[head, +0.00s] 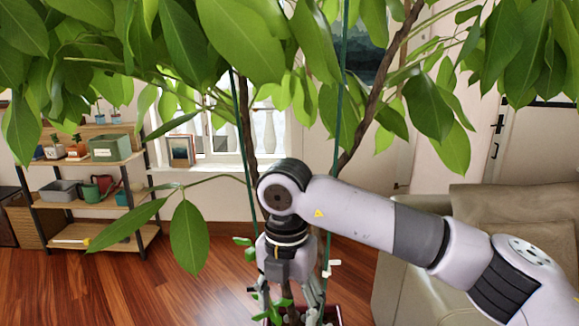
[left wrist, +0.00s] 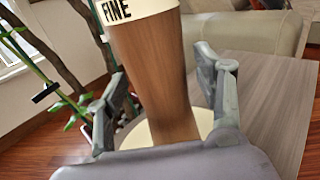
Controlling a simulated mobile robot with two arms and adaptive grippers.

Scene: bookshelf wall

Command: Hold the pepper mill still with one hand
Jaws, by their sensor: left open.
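The pepper mill (left wrist: 165,75) is a brown wooden body with a cream band marked "FINE" at the top of the left wrist view. It stands between the two fingers of my left gripper (left wrist: 164,68), which is open. Gaps show on both sides, so neither finger seems to press on it. A pale round part shows around its lower end; its top is cut off. The head view shows neither the mill nor my left gripper. My right gripper (head: 290,298) points down at the bottom of the head view, fingers apart, beside plant stems and small leaves.
A large leafy plant (head: 430,105) with green stakes fills the upper head view and hides much behind it. A shelf (head: 105,200) with pots stands left, a beige sofa (head: 400,285) right. A grey wood-grained surface (left wrist: 265,95) lies right of the mill. Wooden floor (head: 180,285) is open at lower left.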

